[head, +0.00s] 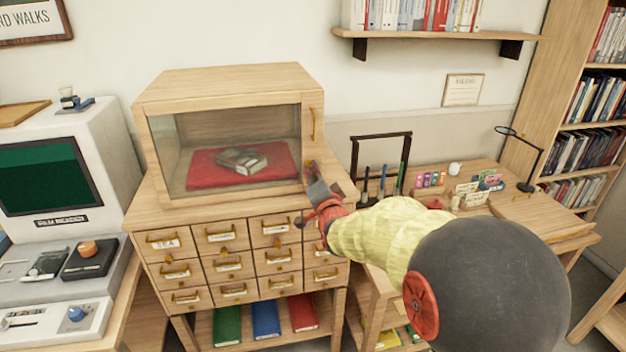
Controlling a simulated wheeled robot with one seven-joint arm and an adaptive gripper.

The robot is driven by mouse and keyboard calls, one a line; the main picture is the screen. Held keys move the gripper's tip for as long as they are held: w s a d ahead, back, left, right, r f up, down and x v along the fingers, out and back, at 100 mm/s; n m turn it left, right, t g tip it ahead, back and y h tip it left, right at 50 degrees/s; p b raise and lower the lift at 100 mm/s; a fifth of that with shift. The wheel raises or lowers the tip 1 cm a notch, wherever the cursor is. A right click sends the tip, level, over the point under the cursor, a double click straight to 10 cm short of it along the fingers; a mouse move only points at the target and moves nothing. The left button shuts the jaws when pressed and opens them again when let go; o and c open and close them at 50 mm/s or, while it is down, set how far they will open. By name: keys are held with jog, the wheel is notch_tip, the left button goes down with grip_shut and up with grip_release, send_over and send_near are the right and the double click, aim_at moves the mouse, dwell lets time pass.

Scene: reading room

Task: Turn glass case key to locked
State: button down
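The glass case (218,84) is a light wooden box with a glass front, standing on a cabinet of small labelled drawers. A thin brass handle (313,123) is on the right part of its front frame. My gripper (312,182) is at the lower right corner of that frame, just below the handle. A small brownish spot shows at the fingertips, but I cannot make out a key or how it is turned. The fingers are small and seen from behind, so I cannot tell whether they are open or shut on anything.
A desk (440,178) with pens, small bottles and a lamp (540,155) is to the right. A bookshelf (568,60) stands at far right.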

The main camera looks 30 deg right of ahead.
jog(key=m+b, duration=0.3)
jog(key=m, duration=0.3)
jog(key=shift+f+m, duration=0.15)
jog(key=shift+m, duration=0.25)
dwell(0.4)
jog(key=c, duration=2.1)
grip_release()
jog(key=shift+o, duration=0.2)
jog(key=shift+s, duration=0.1)
jog(key=v, duration=1.2)
